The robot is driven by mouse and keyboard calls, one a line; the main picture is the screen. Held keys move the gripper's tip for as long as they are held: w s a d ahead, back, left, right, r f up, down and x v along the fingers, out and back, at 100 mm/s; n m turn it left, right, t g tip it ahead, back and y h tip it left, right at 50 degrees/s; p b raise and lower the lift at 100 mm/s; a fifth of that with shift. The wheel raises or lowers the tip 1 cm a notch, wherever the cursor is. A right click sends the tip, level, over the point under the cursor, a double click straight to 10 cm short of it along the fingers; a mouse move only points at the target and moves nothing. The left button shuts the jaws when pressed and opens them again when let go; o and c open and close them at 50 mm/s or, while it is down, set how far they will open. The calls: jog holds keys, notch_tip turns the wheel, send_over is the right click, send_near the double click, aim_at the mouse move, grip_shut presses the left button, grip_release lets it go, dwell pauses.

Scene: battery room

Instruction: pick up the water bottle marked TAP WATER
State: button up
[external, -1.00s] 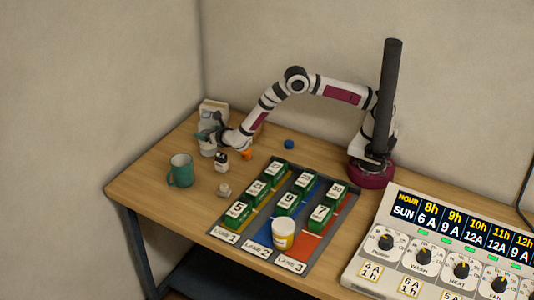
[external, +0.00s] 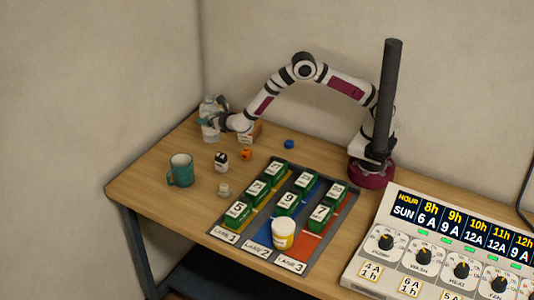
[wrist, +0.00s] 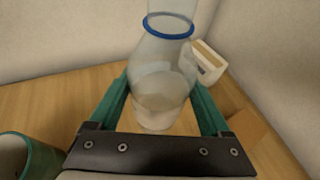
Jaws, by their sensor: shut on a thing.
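A clear bottle (external: 209,130), partly filled, is between the fingers of my gripper (external: 213,121) at the back left of the table. In the wrist view the bottle (wrist: 158,70) has a blue ring at its neck, and my gripper (wrist: 160,100) has a green finger on each side of its body. My gripper is shut on it. The bottle is roughly upright and appears raised above the table. No TAP WATER marking can be read. A white and tan tag or small box (wrist: 207,62) shows beside its neck; I cannot tell whether it is attached.
A teal mug (external: 180,171) stands in front of the bottle. A black and white item (external: 221,161), an orange block (external: 246,154) and a blue ball (external: 289,144) lie nearby. A lane board (external: 262,228) with green blocks and a yellow tub (external: 283,235) is to the right.

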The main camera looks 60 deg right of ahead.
jog(key=s+d+r, duration=0.2)
jog(key=d+r, duration=0.3)
jog(key=d, duration=0.4)
jog(key=shift+d+r, duration=0.2)
jog(key=shift+r, duration=0.2)
dwell(2.1)
